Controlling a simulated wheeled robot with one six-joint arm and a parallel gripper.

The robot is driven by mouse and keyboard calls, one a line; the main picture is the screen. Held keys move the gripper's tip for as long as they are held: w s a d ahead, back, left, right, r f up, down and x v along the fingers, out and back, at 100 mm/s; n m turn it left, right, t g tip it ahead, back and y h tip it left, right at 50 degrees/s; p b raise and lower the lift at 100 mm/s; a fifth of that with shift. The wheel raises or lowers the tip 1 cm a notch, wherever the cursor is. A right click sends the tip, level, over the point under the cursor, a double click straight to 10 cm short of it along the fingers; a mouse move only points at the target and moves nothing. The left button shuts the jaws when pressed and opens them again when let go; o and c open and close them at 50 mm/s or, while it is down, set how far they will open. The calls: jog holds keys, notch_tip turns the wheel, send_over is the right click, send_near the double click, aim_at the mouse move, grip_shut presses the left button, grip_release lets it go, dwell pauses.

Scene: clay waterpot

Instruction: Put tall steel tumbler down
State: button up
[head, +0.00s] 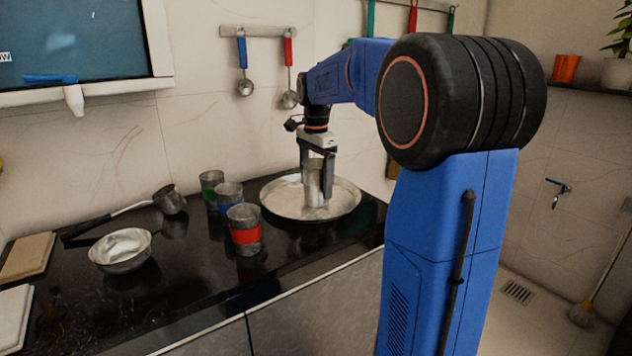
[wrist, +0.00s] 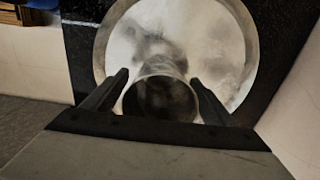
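The tall steel tumbler (head: 313,186) is a plain grey metal cup, upright at the steel tray (head: 346,203). Its base appears to rest on the tray, though its exact contact is hard to see. My gripper (head: 317,178) points straight down with one finger on each side of the tumbler. In the wrist view the tumbler's dark open mouth (wrist: 160,100) lies between the fingers (wrist: 159,78), which sit close against its sides with hardly any gap. The tray (wrist: 224,30) also shows around the tumbler there.
Steel cups with a green band (head: 211,187), a blue band (head: 229,198) and a red band (head: 244,236) stand left of the tray. A steel bowl (head: 120,250) and a long-handled ladle (head: 168,199) lie further left. Ladles hang on the wall behind.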

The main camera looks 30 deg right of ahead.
jog(key=shift+r, duration=0.1)
notch_tip(320, 180, up, 12)
jog(key=s+a+f+n+t, duration=0.1)
jog(key=s+a+f+n, duration=0.35)
jog(key=s, duration=0.25)
jog(key=s+a+f+n+t, duration=0.1)
jog(key=s+a+f+n, duration=0.25)
jog(key=s+a, duration=0.35)
jog(key=s+a+f+n+t, duration=0.2)
jog(key=s+a+f+n, duration=0.2)
jog(key=s+f+n, duration=0.5)
jog(key=s+f, duration=0.6)
jog(key=shift+s+a+f+n+t, duration=0.2)
jog(key=shift+s+n+t, duration=0.1)
jog(key=shift+t, duration=0.1)
